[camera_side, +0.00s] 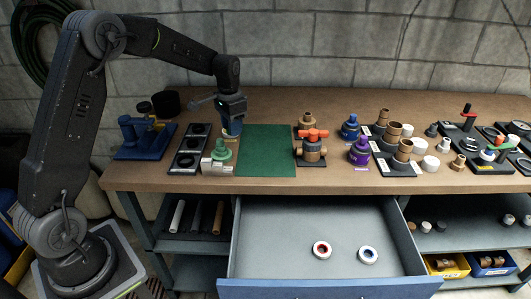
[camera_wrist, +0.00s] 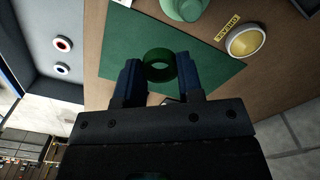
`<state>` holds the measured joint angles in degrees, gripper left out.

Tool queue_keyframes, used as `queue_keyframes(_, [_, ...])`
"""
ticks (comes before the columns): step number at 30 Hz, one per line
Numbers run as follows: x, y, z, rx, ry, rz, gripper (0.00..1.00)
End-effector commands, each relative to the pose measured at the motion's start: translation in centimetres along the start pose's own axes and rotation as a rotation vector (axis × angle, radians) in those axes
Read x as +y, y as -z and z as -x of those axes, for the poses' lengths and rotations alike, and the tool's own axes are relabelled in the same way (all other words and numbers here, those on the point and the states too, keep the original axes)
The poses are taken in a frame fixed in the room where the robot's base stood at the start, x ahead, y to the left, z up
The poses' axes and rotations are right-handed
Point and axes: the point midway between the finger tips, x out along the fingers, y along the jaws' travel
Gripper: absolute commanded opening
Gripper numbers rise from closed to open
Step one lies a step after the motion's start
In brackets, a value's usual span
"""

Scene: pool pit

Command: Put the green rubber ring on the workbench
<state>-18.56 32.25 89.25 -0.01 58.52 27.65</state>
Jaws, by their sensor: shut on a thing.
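My gripper (camera_wrist: 159,72) is shut on the green rubber ring (camera_wrist: 159,66), a dark green band held between the two blue fingers in the wrist view. In the side view my gripper (camera_side: 232,124) hangs low over the workbench (camera_side: 285,103), just left of the green mat (camera_side: 265,155). I cannot make out the ring in the side view. In the wrist view the ring shows against the green mat (camera_wrist: 125,50); whether it touches anything below is unclear.
A light green fitting (camera_side: 221,150) stands close by the gripper, beside a dark tray (camera_side: 187,150). An orange-handled valve (camera_side: 312,147) stands right of the mat. The open drawer (camera_side: 285,220) holds a red-and-white ring (camera_side: 321,250) and a blue-and-white ring (camera_side: 368,255). The mat is clear.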

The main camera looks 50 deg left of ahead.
Motion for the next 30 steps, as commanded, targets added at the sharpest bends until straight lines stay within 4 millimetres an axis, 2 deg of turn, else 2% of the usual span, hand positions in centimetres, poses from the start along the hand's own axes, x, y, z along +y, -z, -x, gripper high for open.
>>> queue_keyframes(6, [3.8, 3.4, -3.1, -0.003, -0.001, -0.005, 0.09])
queue_keyframes(13, [6.7, 6.1, -5.5, 0.000, 0.000, -0.002, 0.09])
queue_keyframes(20, [7.3, 6.7, -6.5, 0.000, 0.000, 0.001, 0.09])
queue_keyframes(27, [7.3, 6.6, -9.7, -0.002, 0.000, 0.001, 0.09])
queue_keyframes(30, [7.3, 6.7, -10.1, 0.000, 0.000, 0.001, 0.09])
